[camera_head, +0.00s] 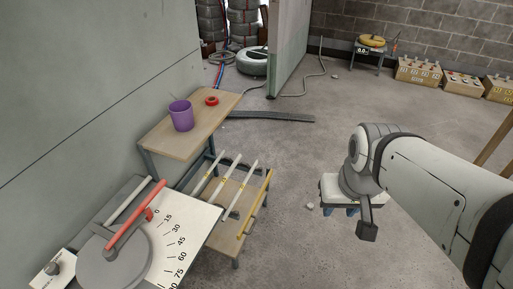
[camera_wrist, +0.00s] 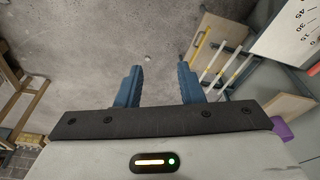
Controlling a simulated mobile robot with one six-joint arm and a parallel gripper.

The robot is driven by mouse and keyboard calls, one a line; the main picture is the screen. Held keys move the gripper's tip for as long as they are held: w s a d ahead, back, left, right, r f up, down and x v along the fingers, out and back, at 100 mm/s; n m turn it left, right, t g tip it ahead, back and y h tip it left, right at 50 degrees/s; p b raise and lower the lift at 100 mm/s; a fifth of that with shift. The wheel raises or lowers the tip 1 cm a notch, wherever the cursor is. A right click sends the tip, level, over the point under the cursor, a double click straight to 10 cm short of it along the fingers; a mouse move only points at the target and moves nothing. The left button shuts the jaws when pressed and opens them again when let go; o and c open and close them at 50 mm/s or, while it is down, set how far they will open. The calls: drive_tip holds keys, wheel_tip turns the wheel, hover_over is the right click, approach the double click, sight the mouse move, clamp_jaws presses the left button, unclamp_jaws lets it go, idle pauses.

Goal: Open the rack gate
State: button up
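A low wooden rack (camera_head: 222,242) holds several pale conduit lengths (camera_head: 228,185) lying across it. A yellow bar (camera_head: 256,200) runs along its right edge; it may be the gate, but I cannot tell for sure. The rack (camera_wrist: 214,32), pale lengths (camera_wrist: 216,62) and yellow bar (camera_wrist: 199,46) also show at the upper right of the wrist view. My gripper (camera_wrist: 159,72) has its blue fingers apart with nothing between them. In the head view my gripper (camera_head: 340,210) points down over the floor, right of the rack and apart from it.
A purple cup (camera_head: 181,115) and red tape roll (camera_head: 212,100) sit on a wooden table (camera_head: 165,143). A bender with a red handle (camera_head: 135,215) and angle scale stands at lower left. Grey strips (camera_head: 270,116) lie beyond. Floor between gripper and rack is mostly clear.

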drive_tip(key=shift+w+a, duration=0.15)
drive_tip(key=shift+w, duration=0.15)
drive_tip(key=m+g+y+b, duration=0.2)
drive_tip(key=m+b, duration=0.1)
drive_tip(key=b, duration=2.3)
hover_over(254, 224)
drive_tip(key=s+d, duration=0.2)
drive_tip(key=d, duration=0.2)
wheel_tip(254, 224, down, 51)
drive_tip(key=shift+m, duration=0.5)
drive_tip(key=a+f+b, duration=0.1)
drive_tip(key=f, duration=0.4)
drive_tip(key=w+a+f+b, duration=0.1)
drive_tip(key=f+b, duration=0.1)
drive_tip(key=f, duration=0.3)
drive_tip(key=a+f+b, duration=0.1)
drive_tip(key=f, duration=0.4)
drive_tip(key=shift+w+a+f, duration=0.35)
drive_tip(key=shift+f, duration=0.05)
